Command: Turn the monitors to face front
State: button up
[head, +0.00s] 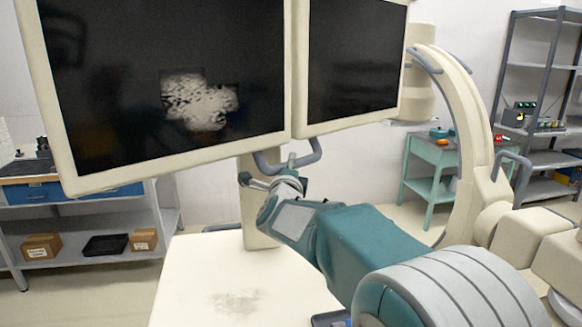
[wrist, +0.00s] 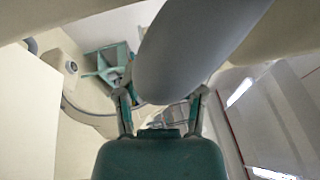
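Two dark-screened monitors with cream frames, the left monitor (head: 110,70) and the right monitor (head: 355,60), hang side by side and fill the upper part of the head view. Both are angled; the left screen shows a pale grainy picture. A blue-grey looped handle (head: 308,157) sits under the inner edges of the monitors. My gripper (head: 291,163) is just under this handle. In the wrist view, my gripper (wrist: 162,92) has its fingers apart, with the thick grey handle bar (wrist: 195,50) in front of and between the fingertips. Contact is not clear.
A cream cart top (head: 240,285) lies below the monitors. A large cream C-shaped arm (head: 465,110) stands to the right, with a teal cart (head: 432,160) behind it. A shelf with boxes (head: 90,215) is at left and a metal rack (head: 545,90) at far right.

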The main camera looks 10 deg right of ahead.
grip_shut()
jog(key=shift+s+a+f+m+g+h, duration=0.15)
jog(key=shift+a+m+g+h, duration=0.1)
jog(key=shift+a+m+h, duration=0.25)
jog(key=shift+s+a+r+m+g+h, duration=0.1)
jog(key=shift+a+m+g+h, duration=0.2)
jog(key=shift+a+h, duration=0.4)
jog(key=a+m+g+h, duration=0.1)
jog(key=a, duration=0.1)
jog(key=a+m+g+h, duration=0.1)
jog(key=a+h, duration=0.1)
jog(key=a+m+g+h, duration=0.1)
jog(key=h, duration=0.1)
jog(key=shift+s+a+f+m+g, duration=0.15)
jog(key=shift+s+a+m+g, duration=0.2)
jog(key=shift+s+a+m, duration=0.05)
jog(key=shift+d, duration=0.1)
jog(key=o, duration=0.6)
grip_release()
jog(key=shift+o, duration=0.2)
jog(key=shift+d, duration=0.15)
